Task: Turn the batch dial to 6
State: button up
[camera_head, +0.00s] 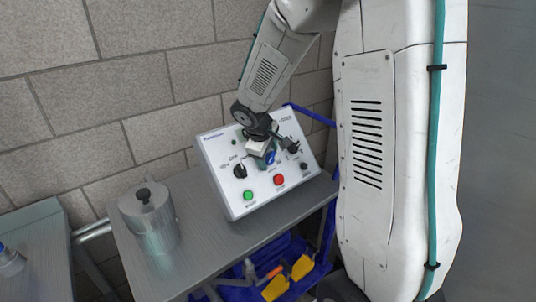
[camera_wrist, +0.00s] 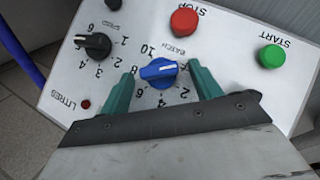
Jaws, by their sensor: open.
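The blue batch dial (camera_wrist: 158,73) sits on a white control panel (camera_wrist: 225,70), with numbers from 2 to 10 around it, upside down in the wrist view. A white line marks its face, lying roughly crosswise; I cannot tell surely which number it points to. My gripper (camera_wrist: 163,70) is open, its two teal fingers on either side of the dial with small gaps showing; I cannot tell if either touches. In the head view my gripper (camera_head: 264,158) is at the middle of the tilted panel (camera_head: 222,187), and the blue dial (camera_head: 270,157) is partly hidden by it.
A red stop button (camera_wrist: 184,21) and green start button (camera_wrist: 271,56) are near the dial. A black speed knob (camera_wrist: 97,45) is beside it. Another black knob (camera_head: 240,171) is on the panel's left. A metal canister (camera_head: 150,225) stands on the grey table (camera_head: 205,246), left of the panel.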

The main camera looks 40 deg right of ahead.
jog(key=c, duration=1)
